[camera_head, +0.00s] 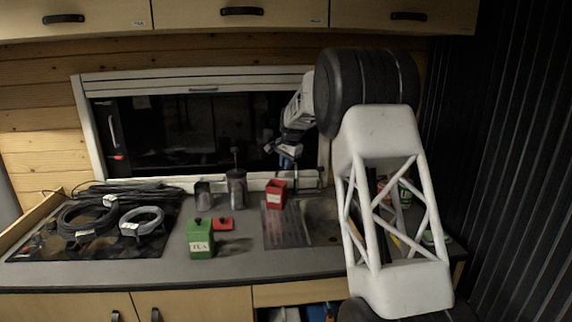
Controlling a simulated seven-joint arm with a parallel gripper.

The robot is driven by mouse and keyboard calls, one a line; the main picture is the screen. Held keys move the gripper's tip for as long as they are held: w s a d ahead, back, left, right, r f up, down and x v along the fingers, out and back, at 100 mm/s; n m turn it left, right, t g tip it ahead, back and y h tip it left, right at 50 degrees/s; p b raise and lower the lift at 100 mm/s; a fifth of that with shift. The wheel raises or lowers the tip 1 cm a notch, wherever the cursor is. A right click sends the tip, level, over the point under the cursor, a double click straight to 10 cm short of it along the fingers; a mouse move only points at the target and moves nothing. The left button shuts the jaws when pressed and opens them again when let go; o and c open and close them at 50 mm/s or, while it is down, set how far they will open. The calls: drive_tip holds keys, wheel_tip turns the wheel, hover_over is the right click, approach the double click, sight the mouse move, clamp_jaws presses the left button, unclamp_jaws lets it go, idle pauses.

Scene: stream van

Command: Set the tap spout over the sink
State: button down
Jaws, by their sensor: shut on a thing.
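The sink (322,236) is set in the counter at the right, with a ribbed metal drainer (284,230) on its left; my arm hides its right part. My gripper (286,161) is small and dark in the view, in front of the window and above the sink's back edge. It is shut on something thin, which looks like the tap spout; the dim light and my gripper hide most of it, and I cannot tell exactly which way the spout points.
A red canister (276,194) stands at the drainer's back left. A green tea tin (200,239), a red lid (223,224) and dark jars (236,188) stand on the counter. Coiled cables (88,222) cover the hob at left. Cupboards (240,13) hang above.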

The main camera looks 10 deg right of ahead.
drive_tip(key=shift+s+d, duration=0.1)
drive_tip(key=d+n+g, duration=0.3)
drive_tip(key=d+n, duration=0.7)
drive_tip(key=n, duration=0.8)
drive_tip(key=shift+w+d, duration=0.25)
drive_tip(key=shift+w, duration=0.15)
idle(0.5)
drive_tip(key=c, duration=1.1)
unclamp_jaws()
drive_tip(key=shift+c, duration=0.2)
drive_tip(key=shift+r, duration=0.15)
